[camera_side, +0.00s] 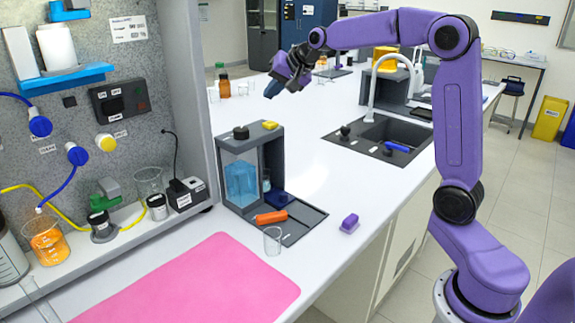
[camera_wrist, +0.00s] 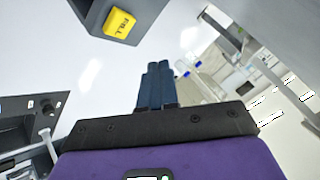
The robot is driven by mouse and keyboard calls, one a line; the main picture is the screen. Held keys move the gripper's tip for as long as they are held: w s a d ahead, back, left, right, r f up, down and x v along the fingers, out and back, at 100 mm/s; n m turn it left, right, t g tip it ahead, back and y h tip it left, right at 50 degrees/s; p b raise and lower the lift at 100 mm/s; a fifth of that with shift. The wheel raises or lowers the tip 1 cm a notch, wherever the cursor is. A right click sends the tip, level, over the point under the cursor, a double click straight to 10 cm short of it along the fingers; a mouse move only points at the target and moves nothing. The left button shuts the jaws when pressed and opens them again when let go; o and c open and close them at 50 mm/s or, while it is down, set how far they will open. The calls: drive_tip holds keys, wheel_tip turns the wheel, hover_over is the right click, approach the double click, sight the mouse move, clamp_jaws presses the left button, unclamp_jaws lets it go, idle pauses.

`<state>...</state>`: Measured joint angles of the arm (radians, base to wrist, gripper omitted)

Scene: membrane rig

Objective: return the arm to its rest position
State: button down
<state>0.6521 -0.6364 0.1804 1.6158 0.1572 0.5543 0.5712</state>
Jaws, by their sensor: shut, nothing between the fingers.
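My gripper (camera_side: 273,88) is raised in the air above the white bench, at the upper middle of the side view. It is apart from everything on the bench. In the wrist view its two dark blue fingers (camera_wrist: 157,70) are together with nothing between them. The purple arm is bent high, with the forearm reaching left above the sink.
A grey rig (camera_side: 251,165) holding blue liquid stands below the gripper; its yellow FILL button (camera_wrist: 119,22) shows in the wrist view. An orange piece (camera_side: 271,217), a glass beaker (camera_side: 272,241) and a purple block (camera_side: 349,223) are nearby. The sink (camera_side: 372,145) has a tall faucet.

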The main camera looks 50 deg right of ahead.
drive_tip(key=s+a+f+n+g+y, duration=0.1)
drive_tip(key=s+a+f+n+g, duration=0.3)
drive_tip(key=s+a, duration=0.5)
drive_tip(key=s+a+f+n+g+y, duration=0.1)
drive_tip(key=s+a+f+n, duration=0.45)
drive_tip(key=s, duration=0.65)
drive_tip(key=s+d+f+n+g+h, duration=0.1)
drive_tip(key=s+n, duration=0.4)
drive_tip(key=s, duration=0.6)
drive_tip(key=s+d+f+n+g+h, duration=0.1)
drive_tip(key=s+f+n+g, duration=0.2)
drive_tip(key=s, duration=0.8)
wheel_tip(320, 180, down, 2)
drive_tip(key=n, duration=0.3)
drive_tip(key=shift+f+h, duration=0.2)
drive_tip(key=shift+h, duration=0.1)
